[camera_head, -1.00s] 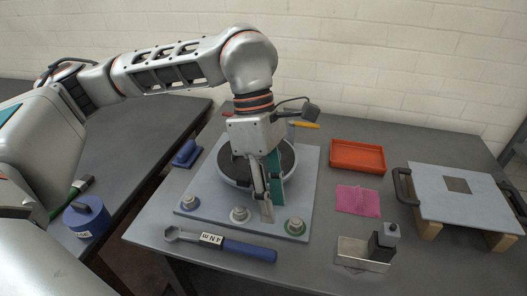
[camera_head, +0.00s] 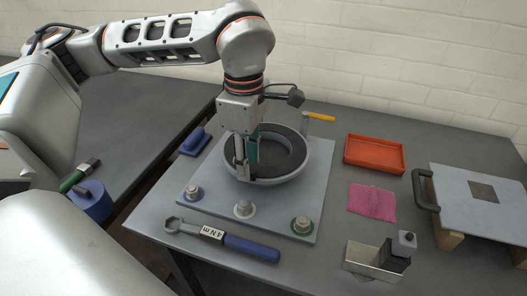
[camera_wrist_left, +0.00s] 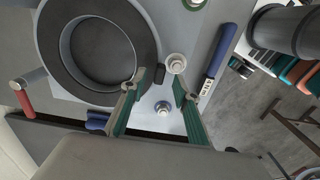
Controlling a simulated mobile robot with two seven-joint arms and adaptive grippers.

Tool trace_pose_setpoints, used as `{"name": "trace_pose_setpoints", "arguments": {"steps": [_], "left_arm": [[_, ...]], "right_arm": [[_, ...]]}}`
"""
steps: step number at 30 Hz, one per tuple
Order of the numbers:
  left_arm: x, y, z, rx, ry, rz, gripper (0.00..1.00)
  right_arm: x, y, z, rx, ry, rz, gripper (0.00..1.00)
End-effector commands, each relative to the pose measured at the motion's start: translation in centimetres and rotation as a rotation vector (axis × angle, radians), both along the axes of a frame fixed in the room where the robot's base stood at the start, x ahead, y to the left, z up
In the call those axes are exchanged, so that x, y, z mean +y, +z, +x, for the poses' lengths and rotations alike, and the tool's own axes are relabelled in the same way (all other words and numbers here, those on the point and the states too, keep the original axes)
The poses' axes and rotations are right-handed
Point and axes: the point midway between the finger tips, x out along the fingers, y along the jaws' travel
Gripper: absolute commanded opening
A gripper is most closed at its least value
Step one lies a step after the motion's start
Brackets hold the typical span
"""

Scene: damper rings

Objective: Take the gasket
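A round grey housing (camera_head: 285,182) stands on a light metal plate (camera_head: 215,170) on the table. A broad dark ring (camera_head: 272,132) lies around its top, with an opening in the middle; this looks like the gasket, but I cannot be sure. In the left wrist view the dark ring (camera_wrist_left: 146,42) fills the upper left. My left gripper (camera_head: 245,177) points down at the ring's near left edge. In the wrist view the left gripper (camera_wrist_left: 156,82) has its teal fingers spread and empty, beside the ring. My right gripper is out of view.
Several knobs (camera_head: 243,208) stand along the plate's front edge. A blue-handled torque wrench (camera_head: 250,248) lies before it. To the right are a red tray (camera_head: 375,153), a pink cloth (camera_head: 371,201), a metal box (camera_head: 372,262) and a handled panel (camera_head: 455,185).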

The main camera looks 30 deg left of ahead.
Motion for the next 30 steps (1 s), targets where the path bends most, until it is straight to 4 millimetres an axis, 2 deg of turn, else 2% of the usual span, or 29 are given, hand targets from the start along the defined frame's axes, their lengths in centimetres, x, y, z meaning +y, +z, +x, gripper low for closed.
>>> {"name": "trace_pose_setpoints", "arguments": {"steps": [1,3,10,11,14,25,30], "left_arm": [[0.0,-1.0,-0.1,0.005,0.0,0.001,0.31],[0.0,-1.6,0.0,0.003,0.0,0.0,0.31],[0.0,-1.7,0.0,-0.001,0.0,-0.001,0.31],[0.0,-1.7,0.0,-0.001,0.0,-0.001,0.25],[0.0,-1.7,0.0,-0.001,0.0,-0.001,0.0],[-0.1,-1.6,0.0,-0.001,0.0,-0.001,0.0],[-0.1,-0.7,0.1,-0.002,0.001,-0.001,0.0]], "right_arm": [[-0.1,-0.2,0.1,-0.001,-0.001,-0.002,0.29],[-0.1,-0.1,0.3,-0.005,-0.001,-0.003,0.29],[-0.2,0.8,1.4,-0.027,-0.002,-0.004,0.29],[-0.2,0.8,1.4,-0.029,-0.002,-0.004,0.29],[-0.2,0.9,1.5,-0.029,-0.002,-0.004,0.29],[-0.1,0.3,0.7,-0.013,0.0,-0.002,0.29],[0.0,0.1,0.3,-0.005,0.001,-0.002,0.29]]}}
